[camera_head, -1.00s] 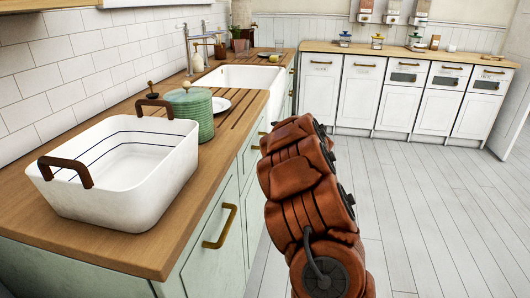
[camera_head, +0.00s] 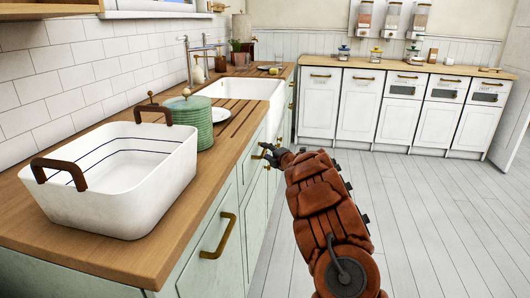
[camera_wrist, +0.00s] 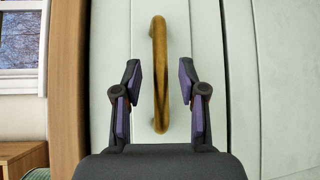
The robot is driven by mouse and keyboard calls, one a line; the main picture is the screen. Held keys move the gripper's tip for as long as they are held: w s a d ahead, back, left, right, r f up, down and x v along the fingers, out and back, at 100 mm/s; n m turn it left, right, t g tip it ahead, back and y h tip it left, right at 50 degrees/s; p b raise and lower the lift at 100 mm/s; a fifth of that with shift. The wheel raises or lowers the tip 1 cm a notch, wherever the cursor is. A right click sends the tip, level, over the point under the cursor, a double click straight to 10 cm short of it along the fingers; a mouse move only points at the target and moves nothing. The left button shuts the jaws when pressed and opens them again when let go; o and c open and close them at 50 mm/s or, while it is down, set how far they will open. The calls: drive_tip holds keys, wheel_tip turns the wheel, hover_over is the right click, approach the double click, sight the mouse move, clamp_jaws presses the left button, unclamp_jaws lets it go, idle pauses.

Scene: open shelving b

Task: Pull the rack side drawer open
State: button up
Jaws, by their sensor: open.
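The drawer front (camera_wrist: 127,35) is pale green and sits just below the wooden counter edge, which runs down the left of the wrist view. Its curved brass handle (camera_wrist: 159,75) stands in the middle of the wrist view. My gripper (camera_wrist: 160,85) is open, with one finger on each side of the handle. I see a gap between each finger and the handle. In the head view my gripper (camera_head: 269,152) is at the cabinet fronts near the sink, small and dark, and it partly hides the handle there. The drawer looks shut.
The wooden counter (camera_head: 150,262) holds a white basin (camera_head: 130,205) with brown handles, a green lidded pot (camera_head: 190,118) and a plate (camera_head: 221,114). A nearer cabinet handle (camera_head: 219,236) sticks out below the counter. The floor (camera_head: 430,230) to the right is clear.

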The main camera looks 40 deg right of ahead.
drive_tip(key=shift+w+d+f, duration=0.15)
drive_tip(key=shift+w, duration=0.85)
clamp_jaws()
